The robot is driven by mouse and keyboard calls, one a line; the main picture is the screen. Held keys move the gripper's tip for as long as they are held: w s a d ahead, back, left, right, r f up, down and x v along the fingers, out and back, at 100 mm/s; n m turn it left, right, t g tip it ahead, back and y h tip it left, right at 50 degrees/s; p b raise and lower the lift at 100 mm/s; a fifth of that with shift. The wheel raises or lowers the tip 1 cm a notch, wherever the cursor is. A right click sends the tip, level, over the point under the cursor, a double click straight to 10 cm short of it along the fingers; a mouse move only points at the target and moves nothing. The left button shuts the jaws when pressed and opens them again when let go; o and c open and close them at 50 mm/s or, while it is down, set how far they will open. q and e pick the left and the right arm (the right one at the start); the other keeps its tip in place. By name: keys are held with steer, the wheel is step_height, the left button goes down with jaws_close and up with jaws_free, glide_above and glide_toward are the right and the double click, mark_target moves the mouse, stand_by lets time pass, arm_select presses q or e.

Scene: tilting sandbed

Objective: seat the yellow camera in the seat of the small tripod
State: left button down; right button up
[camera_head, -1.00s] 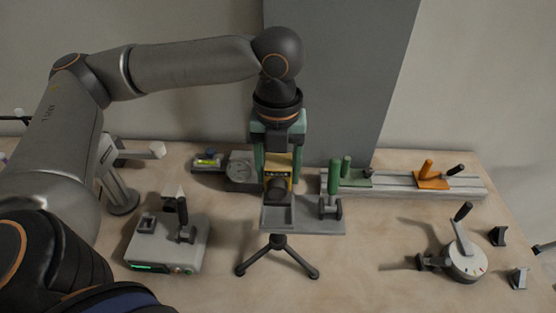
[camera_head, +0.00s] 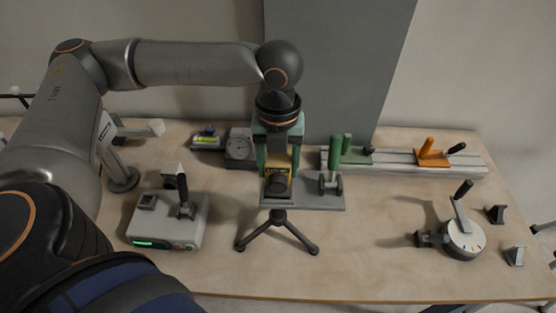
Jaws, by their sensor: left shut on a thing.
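The yellow camera (camera_head: 279,170), with its dark lens toward me, is between the green fingers of my left gripper (camera_head: 278,166). The gripper is shut on it and points down. The small tripod (camera_head: 279,225) stands on the table just in front, with a grey top plate (camera_head: 312,204) and dark splayed legs. The camera is at the left part of this plate, where the seat is, and covers most of the seat. I cannot tell whether the camera rests fully in it.
A grey box with a lever (camera_head: 168,228) stands left of the tripod. A dial gauge block (camera_head: 240,148) is behind it. A round crank unit (camera_head: 464,240) is at the right. The table's front middle is clear.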

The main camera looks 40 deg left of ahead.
arm_select(q)
steer(key=shift+c, duration=0.3)
jaws_free()
step_height(320, 180, up, 12)
steer(key=shift+r, duration=0.25)
stand_by(0.4)
